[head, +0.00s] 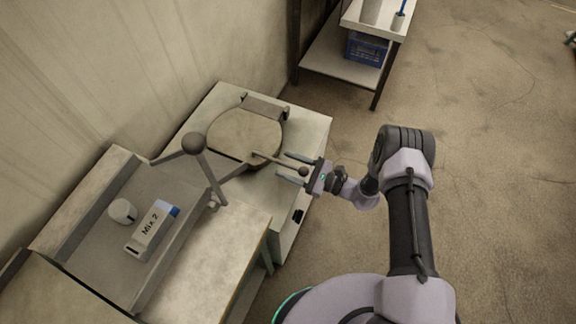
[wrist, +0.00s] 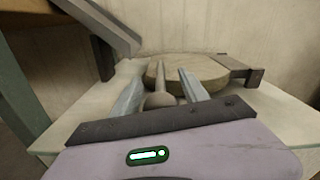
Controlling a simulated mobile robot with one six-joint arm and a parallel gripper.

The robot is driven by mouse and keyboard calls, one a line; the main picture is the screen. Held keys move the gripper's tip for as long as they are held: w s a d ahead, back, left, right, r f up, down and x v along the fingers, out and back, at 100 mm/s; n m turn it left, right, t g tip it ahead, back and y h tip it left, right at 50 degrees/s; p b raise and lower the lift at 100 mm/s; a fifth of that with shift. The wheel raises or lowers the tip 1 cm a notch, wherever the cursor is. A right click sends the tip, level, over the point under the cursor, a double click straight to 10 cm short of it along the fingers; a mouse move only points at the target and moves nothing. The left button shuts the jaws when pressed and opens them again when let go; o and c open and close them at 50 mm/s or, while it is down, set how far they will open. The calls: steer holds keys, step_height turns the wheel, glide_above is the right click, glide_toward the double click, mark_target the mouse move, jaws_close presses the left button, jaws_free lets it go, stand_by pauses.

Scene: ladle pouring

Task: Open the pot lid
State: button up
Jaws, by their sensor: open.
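The round pot lid (head: 243,134) lies flat and closed at the back of the bench. A rod-like handle (head: 275,161) runs from it towards the right and ends in a ball knob (head: 303,171). My gripper (head: 287,168) is open, with its fingers on either side of the handle near the knob. In the wrist view the handle (wrist: 166,80) and its knob (wrist: 158,101) sit between the two fingers, and the lid (wrist: 205,70) shows beyond them. I cannot tell whether either finger touches the handle. The pot below the lid is hidden.
A lever with a ball knob (head: 193,143) rises left of the lid. A tray (head: 112,245) holds a white cup (head: 122,211) and a box marked Mix 2 (head: 152,230). A hinge bracket (head: 265,107) stands behind the lid. Open floor lies to the right.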

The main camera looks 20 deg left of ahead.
steer(key=shift+a, duration=0.15)
jaws_close()
stand_by(1.4)
